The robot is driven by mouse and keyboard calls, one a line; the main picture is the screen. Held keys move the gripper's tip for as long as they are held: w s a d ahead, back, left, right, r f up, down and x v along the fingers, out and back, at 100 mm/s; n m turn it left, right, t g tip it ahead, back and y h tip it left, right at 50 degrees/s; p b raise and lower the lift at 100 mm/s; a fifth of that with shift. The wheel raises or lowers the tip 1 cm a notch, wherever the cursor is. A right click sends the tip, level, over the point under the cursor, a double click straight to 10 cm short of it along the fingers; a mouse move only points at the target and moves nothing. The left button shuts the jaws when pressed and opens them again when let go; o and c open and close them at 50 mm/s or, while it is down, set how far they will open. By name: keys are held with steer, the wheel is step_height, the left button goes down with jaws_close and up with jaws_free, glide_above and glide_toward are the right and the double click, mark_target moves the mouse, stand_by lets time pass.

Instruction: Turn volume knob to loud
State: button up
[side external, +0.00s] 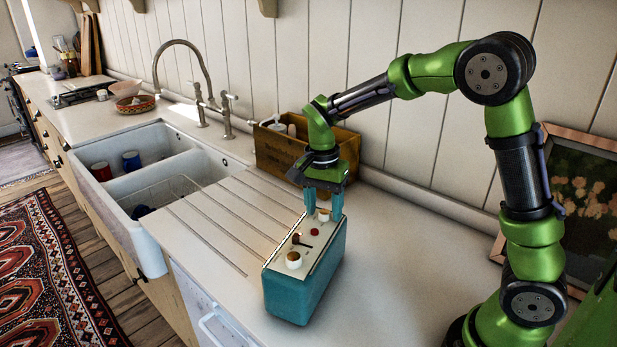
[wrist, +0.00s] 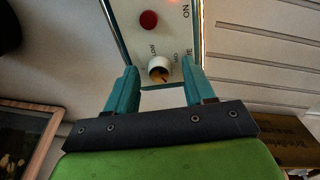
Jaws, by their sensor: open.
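A teal box (side external: 306,290) with a cream control panel stands on the counter. At its far end is a white knob with a tan top (side external: 323,214). This knob also shows in the wrist view (wrist: 159,69), with partly readable lettering around it, seemingly including "LOW". My gripper (side external: 323,215) points down over that end, its teal fingers open. In the wrist view, the fingertips (wrist: 159,68) are on either side of the knob, with gaps. I cannot tell their exact height against it. A red button (wrist: 148,20), a dark switch lever (side external: 301,241) and a second white knob (side external: 294,261) are on the panel.
A wooden crate (side external: 285,150) with items stands behind the box, near the wall. A white sink (side external: 140,200) with a tap (side external: 190,75) is to the left. A framed picture (side external: 570,190) leans at the right. The counter right of the box is clear.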

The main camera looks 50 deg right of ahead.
mark_target(325, 214)
step_height(325, 214, up, 17)
steer(key=shift+w+a, duration=0.15)
steer(key=shift+w, duration=0.25)
steer(key=s+a+f+n+t+y, duration=0.1)
steer(key=s+a+f+n+t, duration=0.1)
steer(key=s, duration=0.6)
steer(key=s+a+f+n+t+y, duration=0.1)
steer(key=s+f+n+t, duration=0.3)
steer(key=s+n, duration=0.4)
steer(key=shift+s+a+n+t, duration=0.3)
steer(key=shift+s+a+t, duration=0.25)
steer(key=shift+t, duration=0.35)
